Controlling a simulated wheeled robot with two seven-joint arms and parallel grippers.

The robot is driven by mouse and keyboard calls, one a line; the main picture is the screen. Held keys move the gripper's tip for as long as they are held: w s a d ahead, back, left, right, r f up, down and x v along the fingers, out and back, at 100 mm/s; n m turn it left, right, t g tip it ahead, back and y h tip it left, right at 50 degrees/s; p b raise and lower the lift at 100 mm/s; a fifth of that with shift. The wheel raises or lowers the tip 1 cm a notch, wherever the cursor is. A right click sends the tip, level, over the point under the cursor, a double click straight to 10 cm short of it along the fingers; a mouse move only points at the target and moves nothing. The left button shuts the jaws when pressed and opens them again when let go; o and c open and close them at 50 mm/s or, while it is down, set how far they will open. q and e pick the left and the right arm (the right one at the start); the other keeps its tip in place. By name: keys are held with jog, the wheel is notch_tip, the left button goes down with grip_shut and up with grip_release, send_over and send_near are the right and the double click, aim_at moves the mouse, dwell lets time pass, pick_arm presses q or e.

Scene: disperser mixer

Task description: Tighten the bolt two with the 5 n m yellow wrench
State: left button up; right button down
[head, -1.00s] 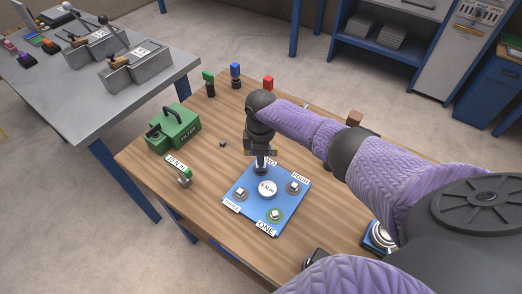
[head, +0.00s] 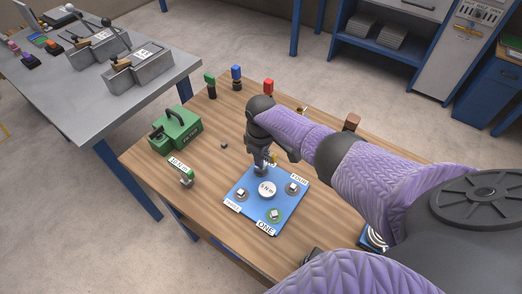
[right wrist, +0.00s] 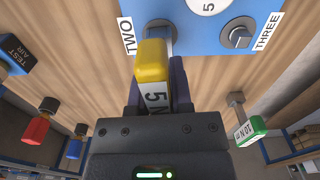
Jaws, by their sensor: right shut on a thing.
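The blue plate (head: 247,207) lies on the wooden table, with bolts labelled ONE, TWO, THREE and FOUR around a white "5 N m" disc (head: 266,189). My right gripper (head: 262,165) is at the TWO corner and hides that bolt in the head view. In the right wrist view it is shut on the yellow wrench (right wrist: 152,62), marked with a 5. The wrench's grey metal end (right wrist: 160,29) is at the bolt beside the TWO label (right wrist: 127,36); how fully it is seated cannot be told. My left gripper is not identifiable in view.
Green, blue and red-topped tools (head: 236,74) stand along the far edge. A grey table (head: 165,78) is at left.

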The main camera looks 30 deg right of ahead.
jog(key=shift+s+f, duration=0.1)
jog(key=shift+m+p, duration=0.5)
jog(key=shift+m, duration=0.6)
jog(key=m, duration=0.2)
jog(key=shift+m+p, duration=0.3)
jog(key=shift+m, duration=0.4)
pick_arm(q)
jog(key=shift+w+r, duration=0.55)
jog(key=shift+r, duration=0.2)
jog(key=shift+s, duration=0.1)
